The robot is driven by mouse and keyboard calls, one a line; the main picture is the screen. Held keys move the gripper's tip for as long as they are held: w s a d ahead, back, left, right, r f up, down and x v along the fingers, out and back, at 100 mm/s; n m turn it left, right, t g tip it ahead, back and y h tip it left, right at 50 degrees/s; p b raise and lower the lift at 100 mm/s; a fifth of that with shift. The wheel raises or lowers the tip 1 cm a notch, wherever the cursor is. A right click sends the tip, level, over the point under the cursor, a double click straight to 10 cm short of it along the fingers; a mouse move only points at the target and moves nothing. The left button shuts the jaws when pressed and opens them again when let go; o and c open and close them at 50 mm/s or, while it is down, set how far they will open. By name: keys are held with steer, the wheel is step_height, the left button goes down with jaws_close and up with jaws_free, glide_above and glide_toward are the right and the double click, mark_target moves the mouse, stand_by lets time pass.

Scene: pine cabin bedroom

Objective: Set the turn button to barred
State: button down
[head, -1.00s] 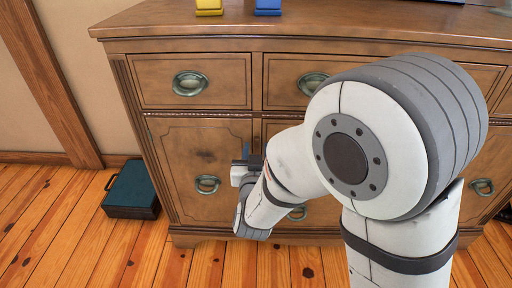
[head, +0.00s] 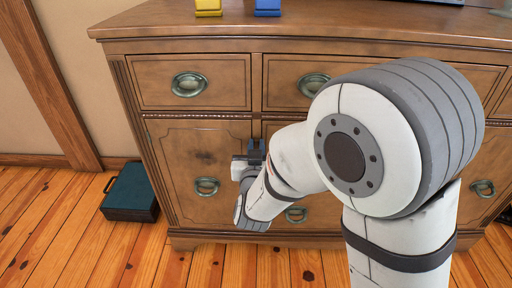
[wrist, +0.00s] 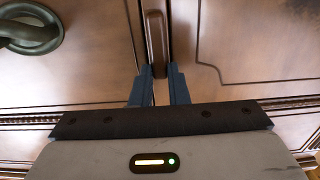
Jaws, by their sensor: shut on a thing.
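The turn button is a small brown wooden bar (wrist: 155,38) on the cabinet front. In the wrist view it lies lengthwise along the seam between two door panels. My gripper (wrist: 159,72) has its two blue fingers on either side of the bar's near end and is shut on it. In the head view my gripper (head: 256,150) is at the right edge of the lower left door (head: 180,150); the button is hidden there behind my gripper and arm.
Ring handles sit on the doors, one left of my gripper (head: 206,187) and one below it (head: 295,215). Drawers (head: 190,84) run above. A dark teal case (head: 131,190) lies on the floor at left. Yellow (head: 208,8) and blue (head: 268,8) items stand on top.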

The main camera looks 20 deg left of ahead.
steer(key=shift+a+n, duration=0.15)
steer(key=shift+n, duration=0.25)
steer(key=shift+s+a+f+n+p, duration=0.1)
steer(key=shift+a+f+n+p, duration=0.3)
steer(key=shift+n+p, duration=1.7)
steer(key=shift+s+a+f+n+p, duration=0.1)
steer(key=shift+a+f+n+p, duration=0.5)
steer(key=shift+n, duration=2.75)
steer(key=shift+s+a+f+n+p, duration=0.1)
steer(key=shift+f+n+p, duration=0.1)
steer(key=shift+n+p, duration=1.95)
steer(key=shift+n+b, duration=0.55)
steer(key=shift+n, duration=0.15)
steer(key=c, duration=1.4)
jaws_free()
